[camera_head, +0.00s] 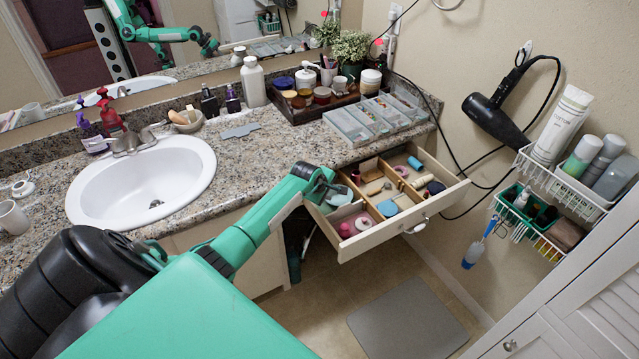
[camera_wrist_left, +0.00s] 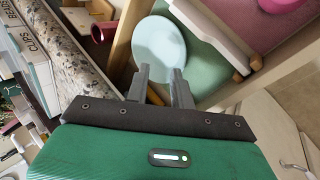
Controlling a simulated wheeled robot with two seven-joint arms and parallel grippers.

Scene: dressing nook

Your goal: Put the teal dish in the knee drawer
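The teal dish, a pale round disc (camera_wrist_left: 158,44), shows face-on just beyond my fingertips in the left wrist view. It seems to lie inside the drawer. In the head view only a pale part of it (camera_head: 342,195) shows below my gripper. My left gripper (camera_head: 326,187) is over the left end of the pulled-out knee drawer (camera_head: 405,220). In the wrist view its two fingers (camera_wrist_left: 161,73) stand apart with a gap between them, their tips overlapping the dish's near edge. Whether they touch it cannot be told. My right gripper is not in view.
The drawer has wooden dividers and several small items, including a blue round piece (camera_head: 388,208). The granite counter (camera_head: 262,150) overhangs its back. A clear organizer (camera_head: 368,118) and a dark tray sit above. Wall racks (camera_head: 565,185) stand at right.

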